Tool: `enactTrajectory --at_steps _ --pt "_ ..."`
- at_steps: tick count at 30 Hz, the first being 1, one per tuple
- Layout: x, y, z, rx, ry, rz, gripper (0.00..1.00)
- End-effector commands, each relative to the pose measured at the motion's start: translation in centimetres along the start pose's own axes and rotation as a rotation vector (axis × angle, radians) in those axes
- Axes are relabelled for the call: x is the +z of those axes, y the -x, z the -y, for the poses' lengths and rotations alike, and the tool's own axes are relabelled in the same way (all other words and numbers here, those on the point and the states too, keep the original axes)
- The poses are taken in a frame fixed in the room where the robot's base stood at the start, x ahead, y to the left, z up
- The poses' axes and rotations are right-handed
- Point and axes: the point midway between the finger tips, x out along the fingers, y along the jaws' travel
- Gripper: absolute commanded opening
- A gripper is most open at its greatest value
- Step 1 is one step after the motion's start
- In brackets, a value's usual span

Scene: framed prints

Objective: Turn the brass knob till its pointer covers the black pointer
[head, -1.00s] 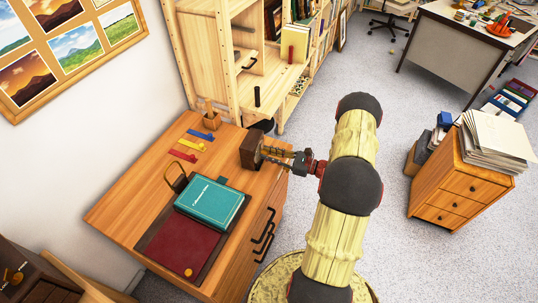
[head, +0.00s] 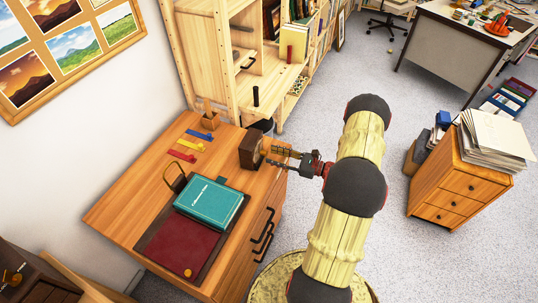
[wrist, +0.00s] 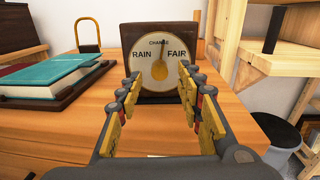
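A dark brown box with a cream round dial (wrist: 149,55) stands on the wooden desk, facing the wrist camera. The dial reads RAIN, CHANGE and FAIR. The brass knob (wrist: 159,72) sits at its middle. A thin pointer (wrist: 162,49) runs up from the knob towards CHANGE, a little right; it is too small to tell whether one pointer covers the other. In the head view the box (head: 250,151) shows from the side. My gripper (head: 282,156) is open in front of the dial, its fingers (wrist: 158,76) apart on either side of the knob, seemingly clear of it.
A teal book (head: 209,201) on a dark red desk pad (head: 184,241) lies left of the box. Coloured strips (head: 188,146) and a small wooden holder (head: 210,121) lie behind.

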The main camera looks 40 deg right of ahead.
Motion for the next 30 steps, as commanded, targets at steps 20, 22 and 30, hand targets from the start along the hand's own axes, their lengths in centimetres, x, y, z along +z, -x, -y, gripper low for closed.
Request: enactTrajectory --at_steps 20,22,30 --pt "0.0 9.0 0.0 0.0 0.001 0.0 0.37" --pt "0.0 9.0 0.0 0.0 0.001 0.0 0.37" --pt "0.0 8.9 0.0 0.001 0.0 0.0 0.37"
